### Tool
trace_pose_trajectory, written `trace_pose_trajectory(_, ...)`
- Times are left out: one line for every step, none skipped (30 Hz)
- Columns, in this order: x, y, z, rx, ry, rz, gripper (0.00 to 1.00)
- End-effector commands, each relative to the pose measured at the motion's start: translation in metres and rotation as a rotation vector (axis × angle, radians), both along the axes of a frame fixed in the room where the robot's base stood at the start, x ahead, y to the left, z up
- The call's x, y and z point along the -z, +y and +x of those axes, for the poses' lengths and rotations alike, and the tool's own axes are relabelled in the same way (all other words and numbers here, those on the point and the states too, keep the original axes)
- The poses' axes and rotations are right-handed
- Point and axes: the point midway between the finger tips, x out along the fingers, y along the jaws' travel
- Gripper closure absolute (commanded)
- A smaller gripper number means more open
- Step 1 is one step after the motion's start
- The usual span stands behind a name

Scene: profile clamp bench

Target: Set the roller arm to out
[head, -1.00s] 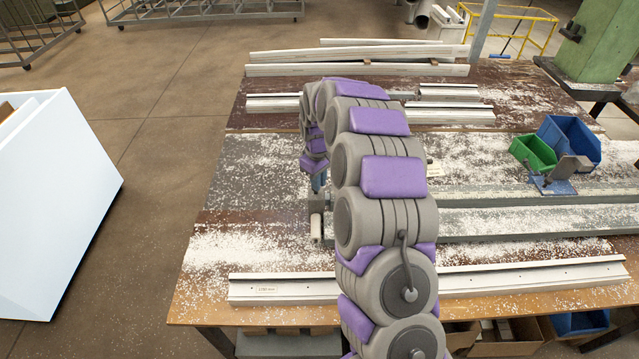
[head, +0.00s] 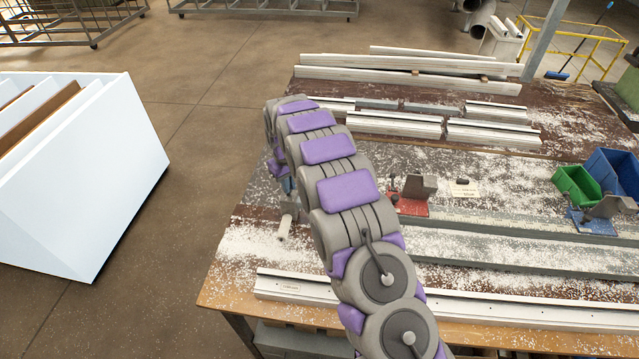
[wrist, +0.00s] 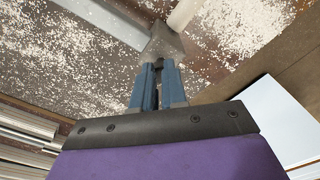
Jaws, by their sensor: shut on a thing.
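The roller arm shows a pale roller (head: 284,228) near the left end of the bench, left of my arm. In the wrist view its grey metal end (wrist: 163,43) lies at my fingertips, with the pale roller (wrist: 186,12) just beyond it. My gripper (wrist: 158,72) has blue fingers close together, shut on that grey end. In the head view my gripper (head: 287,186) shows only as a small blue patch above the roller. My arm hides the roller arm's pivot and the rail's left end.
The bench (head: 235,270) carries white shavings and long pale profiles (head: 470,310). A red clamp (head: 412,200), a blue clamp (head: 592,220), a green bin (head: 577,185) and a blue bin (head: 612,172) stand to the right. A white rack (head: 90,190) stands left, across open floor.

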Motion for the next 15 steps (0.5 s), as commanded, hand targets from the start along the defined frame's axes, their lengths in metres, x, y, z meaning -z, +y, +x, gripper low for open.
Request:
trace_pose_trajectory(0.025,0.005,-0.007,0.0,0.042,-0.018,1.0)
trace_pose_trajectory(0.026,0.011,-0.006,0.0,0.042,-0.018,1.0)
trace_pose_trajectory(0.026,0.017,-0.005,0.001,0.04,-0.019,1.0)
trace_pose_trajectory(0.025,0.023,-0.003,0.002,0.039,-0.018,1.0)
trace_pose_trajectory(0.024,0.028,-0.001,0.003,0.037,-0.017,1.0)
trace_pose_trajectory(0.025,0.034,0.0,0.002,0.037,-0.017,1.0)
trace_pose_trajectory(0.026,0.038,0.0,0.002,0.038,-0.019,1.0)
trace_pose_trajectory(0.026,0.041,0.0,0.003,0.039,-0.02,1.0)
trace_pose_trajectory(0.026,0.046,0.001,0.003,0.04,-0.021,1.0)
trace_pose_trajectory(0.026,0.049,0.002,0.003,0.039,-0.021,1.0)
trace_pose_trajectory(0.025,0.052,0.003,0.003,0.038,-0.021,1.0)
trace_pose_trajectory(0.025,0.055,0.004,0.004,0.036,-0.02,1.0)
trace_pose_trajectory(0.025,0.057,0.004,0.005,0.035,-0.021,1.0)
trace_pose_trajectory(0.025,0.059,0.005,0.005,0.036,-0.022,1.0)
trace_pose_trajectory(0.026,0.061,0.005,0.005,0.036,-0.022,1.0)
